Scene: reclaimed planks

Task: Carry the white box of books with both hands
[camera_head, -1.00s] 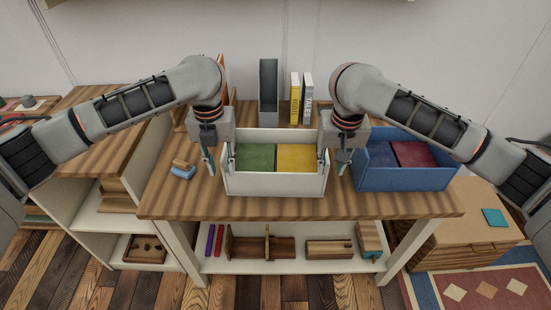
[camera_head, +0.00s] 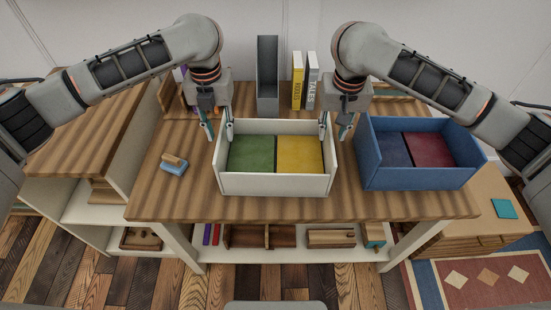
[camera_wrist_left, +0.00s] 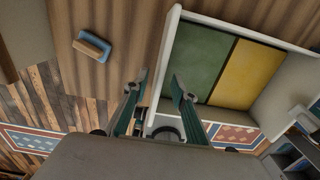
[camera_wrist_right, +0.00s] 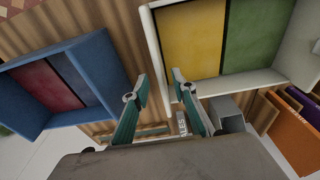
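The white box (camera_head: 275,185) sits on the wooden table, open at the top, with a green book (camera_head: 251,153) and a yellow book (camera_head: 300,154) lying in it. My left gripper (camera_head: 217,133) is at the box's left side wall. Its fingers are apart, one outside and one inside the wall, as the left wrist view (camera_wrist_left: 160,76) shows. My right gripper (camera_head: 335,130) straddles the right side wall the same way, also open, as in the right wrist view (camera_wrist_right: 160,76). Gaps show between fingers and walls.
A blue box (camera_head: 422,178) with two books stands close on the right. A small blue-and-wood block (camera_head: 174,165) lies to the left. A grey holder (camera_head: 267,75) and upright books (camera_head: 303,82) stand behind. The table's front strip (camera_head: 280,207) is clear.

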